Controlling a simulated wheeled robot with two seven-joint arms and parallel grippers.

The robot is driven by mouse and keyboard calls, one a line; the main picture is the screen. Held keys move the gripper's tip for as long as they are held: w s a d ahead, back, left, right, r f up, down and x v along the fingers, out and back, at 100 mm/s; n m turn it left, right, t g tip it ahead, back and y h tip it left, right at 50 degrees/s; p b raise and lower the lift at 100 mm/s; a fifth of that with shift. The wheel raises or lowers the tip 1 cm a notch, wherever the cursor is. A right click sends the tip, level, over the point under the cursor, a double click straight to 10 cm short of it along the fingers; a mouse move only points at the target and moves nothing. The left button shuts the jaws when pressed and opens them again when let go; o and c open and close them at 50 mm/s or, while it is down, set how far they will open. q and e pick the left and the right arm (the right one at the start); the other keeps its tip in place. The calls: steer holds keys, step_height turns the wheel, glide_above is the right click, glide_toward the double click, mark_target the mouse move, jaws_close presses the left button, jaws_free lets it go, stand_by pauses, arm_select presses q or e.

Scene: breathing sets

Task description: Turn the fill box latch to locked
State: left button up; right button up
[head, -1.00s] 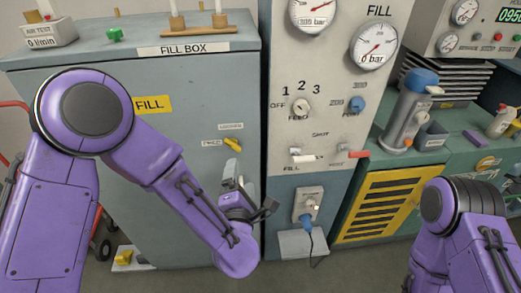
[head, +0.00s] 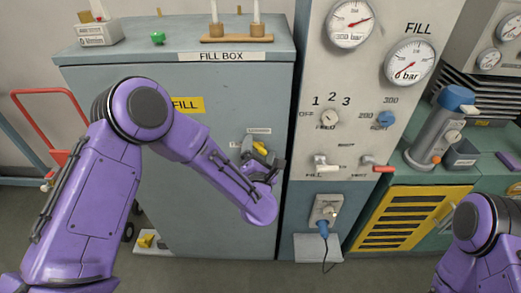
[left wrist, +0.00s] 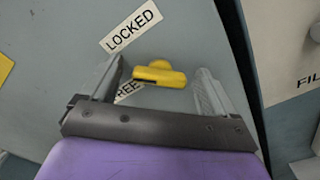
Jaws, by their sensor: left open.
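The fill box (head: 110,100) is a grey-blue cabinet with a "FILL BOX" label on its top edge. Its yellow latch (head: 260,147) is on the front near the right edge. In the left wrist view the latch (left wrist: 160,74) lies roughly level, between a LOCKED label (left wrist: 131,30) above left and a partly hidden FREE label (left wrist: 128,90) below left. My left gripper (head: 266,162) is at the latch in the head view. In the left wrist view the left gripper (left wrist: 155,85) is open, with one finger on each side of the latch, apparently not touching it.
To the right stands the fill panel (head: 345,80) with gauges, knobs and small levers. A red trolley (head: 45,130) is at the left.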

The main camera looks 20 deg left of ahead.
arm_select(q)
steer(key=c, duration=1.1)
steer(key=shift+o, duration=0.2)
steer(key=m+b, duration=0.1)
steer(key=m, duration=0.3)
steer(key=shift+f, duration=0.15)
steer(key=shift+d+m+b, duration=0.1)
steer(key=shift+m+b, duration=0.4)
steer(key=shift+m, duration=1.7)
steer(key=o, duration=1.1)
steer(key=shift+c, duration=0.2)
